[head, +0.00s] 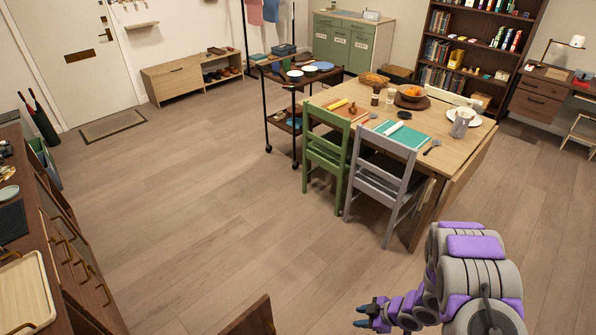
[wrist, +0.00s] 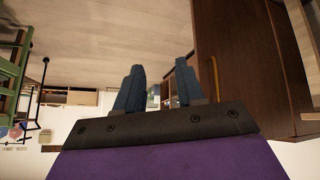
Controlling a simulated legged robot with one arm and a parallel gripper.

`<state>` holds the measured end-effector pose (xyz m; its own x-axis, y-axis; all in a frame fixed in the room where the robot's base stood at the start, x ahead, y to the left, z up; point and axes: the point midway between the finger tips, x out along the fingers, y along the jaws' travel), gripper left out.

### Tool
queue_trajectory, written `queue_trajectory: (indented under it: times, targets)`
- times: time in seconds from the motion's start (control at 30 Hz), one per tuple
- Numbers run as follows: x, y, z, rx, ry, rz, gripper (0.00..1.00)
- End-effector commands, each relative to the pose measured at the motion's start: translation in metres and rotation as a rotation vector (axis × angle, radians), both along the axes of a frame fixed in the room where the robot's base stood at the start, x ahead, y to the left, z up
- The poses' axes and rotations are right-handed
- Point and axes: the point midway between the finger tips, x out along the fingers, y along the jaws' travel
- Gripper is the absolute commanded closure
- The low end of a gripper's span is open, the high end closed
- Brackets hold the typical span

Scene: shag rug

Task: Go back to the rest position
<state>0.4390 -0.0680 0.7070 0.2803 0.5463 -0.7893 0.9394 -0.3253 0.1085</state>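My gripper (head: 369,312) shows at the bottom of the head view, at the end of my grey and purple arm, above the wooden floor. In the wrist view my gripper (wrist: 158,85) has its two blue-grey fingers apart, with nothing between them. The wrist picture is upside down, with the floor at the top. A brown wooden cabinet front (wrist: 240,70) with a yellowish handle is close on the right of that view. I cannot tell whether the gripper touches it.
A dining table (head: 455,140) with a green chair (head: 325,160) and a grey chair (head: 385,185) stands right of centre. A dark cart (head: 283,110) is behind the chairs. A drawer cabinet (head: 75,265) lines the left edge. The floor (head: 190,190) between is clear.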

Motion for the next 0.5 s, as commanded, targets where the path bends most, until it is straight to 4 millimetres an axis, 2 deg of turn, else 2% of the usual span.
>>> queue_trajectory:
  times: [0.03, 0.2, 0.27, 0.4, 0.5]
  targets:
    - [0.013, -0.019, 0.011, -0.079, -0.004, -0.028, 0.62]
    - [0.042, -0.08, 0.052, -0.32, 0.005, -0.173, 0.62]
    - [0.05, -0.098, 0.071, -0.392, 0.008, -0.229, 0.62]
    - [0.061, -0.133, 0.123, -0.537, 0.011, -0.376, 0.62]
    - [0.06, -0.151, 0.161, -0.62, 0.021, -0.486, 0.62]
